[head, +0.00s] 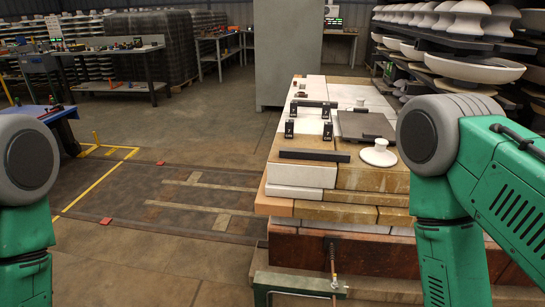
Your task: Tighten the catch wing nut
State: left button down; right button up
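No wing nut can be made out for certain. A thin coppery rod (333,262) stands upright at the front of the block stack, with a small fitting (335,284) at its lower end, over a green frame (300,283). The fitting is too small to identify. Several small black labelled blocks (327,131) stand on the stack, near a dark square plate (366,125) and a black bar (314,156). My left and right arms show at the picture's sides, but neither gripper is in view.
The stack of pale and brown blocks (300,195) fills the middle right. A white knobbed disc (379,154) sits on it. Racks of insulators (470,68) stand at the right. Open floor (190,150) with yellow lines lies to the left; workbenches (110,50) stand behind.

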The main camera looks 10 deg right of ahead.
aim_at(335, 284)
jog(key=z, duration=0.9)
